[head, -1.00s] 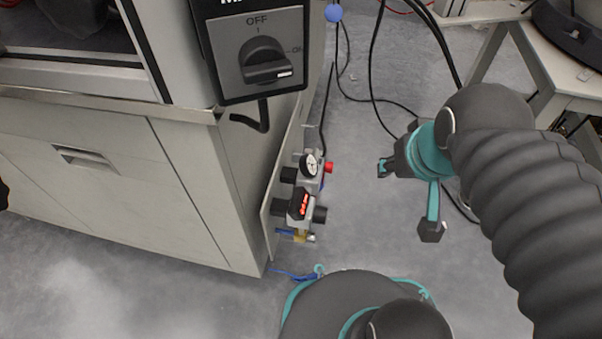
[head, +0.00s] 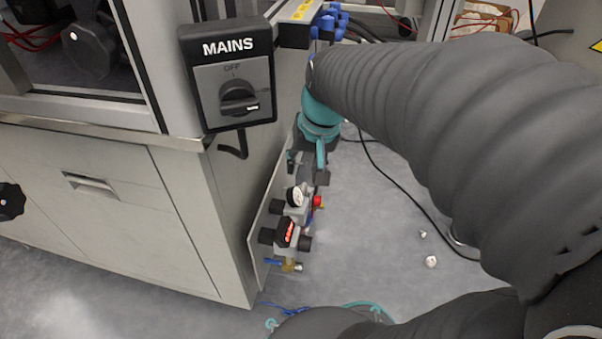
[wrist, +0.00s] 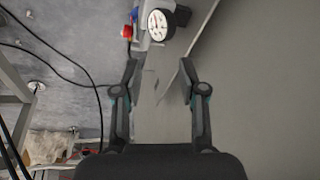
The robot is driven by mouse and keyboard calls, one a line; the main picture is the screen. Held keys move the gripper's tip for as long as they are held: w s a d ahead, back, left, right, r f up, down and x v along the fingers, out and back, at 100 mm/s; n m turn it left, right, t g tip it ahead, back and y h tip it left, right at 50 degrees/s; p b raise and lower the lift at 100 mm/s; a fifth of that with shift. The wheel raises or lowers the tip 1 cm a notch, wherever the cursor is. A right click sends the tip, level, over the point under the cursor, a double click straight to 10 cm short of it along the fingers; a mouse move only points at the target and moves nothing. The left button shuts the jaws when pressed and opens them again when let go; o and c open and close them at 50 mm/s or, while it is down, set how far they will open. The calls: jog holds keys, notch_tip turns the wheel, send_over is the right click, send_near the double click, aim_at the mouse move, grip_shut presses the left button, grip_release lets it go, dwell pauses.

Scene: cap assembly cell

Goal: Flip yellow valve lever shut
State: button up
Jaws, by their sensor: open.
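My gripper (head: 306,170) is above and behind the unit's gauge in the head view, partly hidden by my wrist. In the wrist view my gripper (wrist: 160,72) is open and empty, its fingers apart over the mounting plate (wrist: 158,100). The round white gauge (wrist: 160,24) is beyond the fingertips, with a red knob (wrist: 127,31) left of it. The brass valve does not show there.
The cabinet (head: 150,215) stands left of the unit, with a MAINS switch box (head: 228,72) above. A black cable (head: 400,190) crosses the floor at right. Small white pieces (head: 431,262) lie on the otherwise open floor. My arm hides much of the right side.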

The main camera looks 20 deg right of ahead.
jog(key=w+d+f+m+g+y, duration=0.1)
jog(key=w+d+f+m, duration=0.1)
jog(key=w+d+f, duration=0.35)
jog(key=m+g+y+p, duration=0.1)
jog(key=m+y+p, duration=0.1)
jog(key=m, duration=0.2)
send_over(321, 208)
jog(key=s, duration=0.2)
notch_tip(321, 208, down, 11)
jog(key=w+d+f+m+y, duration=0.1)
jog(key=d+f+m, duration=0.15)
jog(key=f, duration=0.35)
jog(key=d+f+m+y, duration=0.1)
jog(key=d+f, duration=0.2)
jog(key=f, duration=0.2)
jog(key=shift+n, duration=0.25)
jog(key=x, duration=0.8)
jog(key=b+x, duration=0.1)
jog(key=x, duration=0.4)
jog(key=shift+s+d+f, duration=0.2)
jog(key=shift+d+f, duration=0.1)
grip_shut()
